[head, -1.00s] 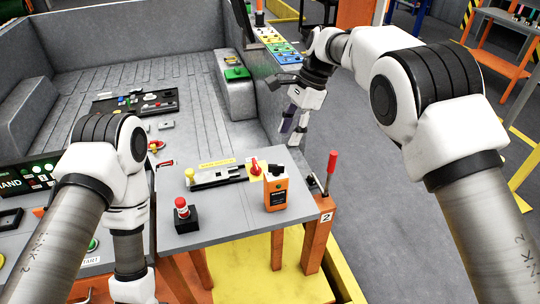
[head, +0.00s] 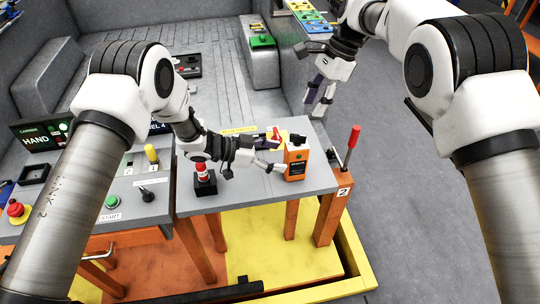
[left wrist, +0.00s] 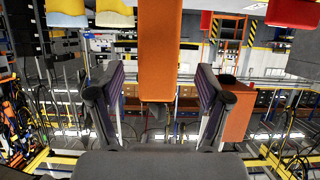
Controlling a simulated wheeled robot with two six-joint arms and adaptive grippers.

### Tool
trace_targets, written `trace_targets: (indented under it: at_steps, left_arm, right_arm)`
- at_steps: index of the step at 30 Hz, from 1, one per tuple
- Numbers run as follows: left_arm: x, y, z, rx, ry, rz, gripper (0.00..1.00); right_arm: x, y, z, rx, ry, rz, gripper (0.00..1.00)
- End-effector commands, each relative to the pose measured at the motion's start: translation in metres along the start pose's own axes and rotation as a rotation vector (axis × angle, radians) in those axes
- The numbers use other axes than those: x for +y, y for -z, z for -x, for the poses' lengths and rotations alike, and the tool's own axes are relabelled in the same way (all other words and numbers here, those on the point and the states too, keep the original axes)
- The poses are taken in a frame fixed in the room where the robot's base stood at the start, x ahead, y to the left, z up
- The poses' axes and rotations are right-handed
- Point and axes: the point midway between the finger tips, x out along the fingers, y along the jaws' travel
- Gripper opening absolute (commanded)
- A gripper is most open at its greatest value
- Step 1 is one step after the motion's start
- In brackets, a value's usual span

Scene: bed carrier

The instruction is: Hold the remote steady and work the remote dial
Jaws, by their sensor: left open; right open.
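The orange remote (head: 296,168) stands upright on the small grey table, with a dark panel on its front and a black top part. My left gripper (head: 277,156) is open just left of the remote, its fingers pointing at it. In the left wrist view the orange remote (left wrist: 160,48) shows between the spread fingers of the left gripper (left wrist: 155,90), with gaps on both sides. The dial cannot be made out clearly. My right gripper (head: 318,97) is open and empty, above the floor beyond the table.
A red-topped button box (head: 204,183) stands on the table below my left forearm. A yellow plate with a red knob (head: 276,135) is behind the left gripper. A red lever (head: 352,140) rises right of the table. A control desk with a green button (head: 112,201) lies left.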

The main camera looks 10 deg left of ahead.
Motion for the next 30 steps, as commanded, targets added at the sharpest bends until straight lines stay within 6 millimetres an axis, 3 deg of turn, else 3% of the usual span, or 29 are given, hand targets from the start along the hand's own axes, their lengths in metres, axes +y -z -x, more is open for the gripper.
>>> trace_targets:
  at_steps: [9,18,19,25,30]
  left_arm:
    - [0.001,-0.001,-0.055,-0.002,-0.002,-0.001,0.77]
    - [0.001,-0.001,-0.061,-0.002,0.0,0.001,0.77]
    - [0.001,-0.001,-0.061,-0.002,0.0,0.001,0.74]
    - [0.001,-0.001,-0.061,-0.002,0.0,0.001,0.03]
    - [0.001,-0.001,-0.061,-0.003,0.0,0.002,0.0]
  right_arm:
    - [0.0,0.0,0.0,0.0,0.0,0.0,0.42]
    - [0.0,0.0,0.0,0.0,0.0,0.0,0.42]
    - [0.0,0.0,0.0,0.0,0.0,0.0,0.42]
    - [0.0,0.0,0.0,0.0,0.0,0.0,0.42]
    - [0.0,0.0,0.0,0.0,0.0,0.0,0.42]
